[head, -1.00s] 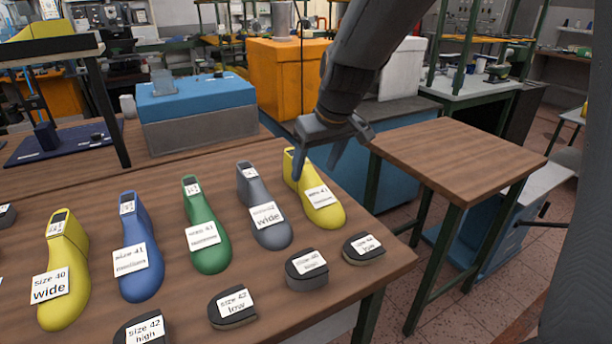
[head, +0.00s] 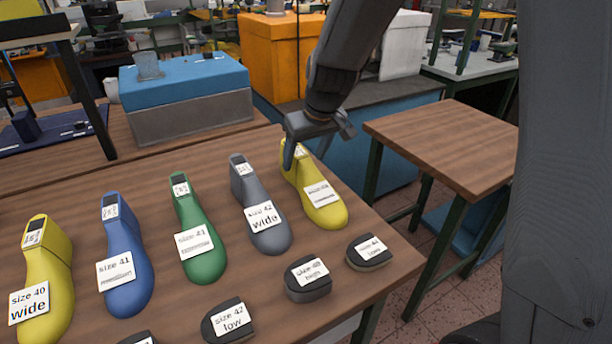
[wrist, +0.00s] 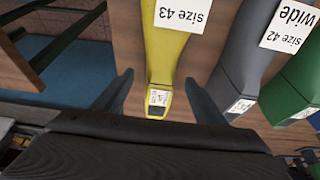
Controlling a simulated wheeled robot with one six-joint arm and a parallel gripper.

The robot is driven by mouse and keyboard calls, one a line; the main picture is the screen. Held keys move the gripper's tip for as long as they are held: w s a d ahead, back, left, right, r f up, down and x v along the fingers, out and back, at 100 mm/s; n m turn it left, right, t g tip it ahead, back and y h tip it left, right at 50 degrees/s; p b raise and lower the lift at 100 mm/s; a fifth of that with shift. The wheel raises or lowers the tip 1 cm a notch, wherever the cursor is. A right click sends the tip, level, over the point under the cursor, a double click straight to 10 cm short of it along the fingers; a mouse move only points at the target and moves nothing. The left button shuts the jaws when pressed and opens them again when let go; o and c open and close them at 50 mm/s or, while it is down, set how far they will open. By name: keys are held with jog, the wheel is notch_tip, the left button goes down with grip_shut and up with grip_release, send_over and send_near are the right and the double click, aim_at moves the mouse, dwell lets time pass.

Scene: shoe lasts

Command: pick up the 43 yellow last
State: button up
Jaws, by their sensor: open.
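The yellow last (head: 325,211) stands at the right end of the row of lasts, near the table's right edge. In the wrist view its label reads "size 43" on the yellow last (wrist: 165,50). My gripper (head: 308,150) is at the last's tall back end in the head view. In the wrist view my gripper (wrist: 160,92) is open, with one finger on each side of the yellow last's narrow end. Gaps show between the fingers and the last. The far finger is partly hidden in the head view.
A grey last (head: 268,232) labelled size 42 wide stands just left of the yellow one. Green (head: 200,250) and blue (head: 128,280) lasts stand further left, with another yellow last (head: 45,270). Dark labelled pieces, one (head: 368,254) near the edge, lie in front. A side table (head: 450,140) stands right.

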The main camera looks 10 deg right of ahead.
jog(key=shift+x, duration=1.3)
grip_shut()
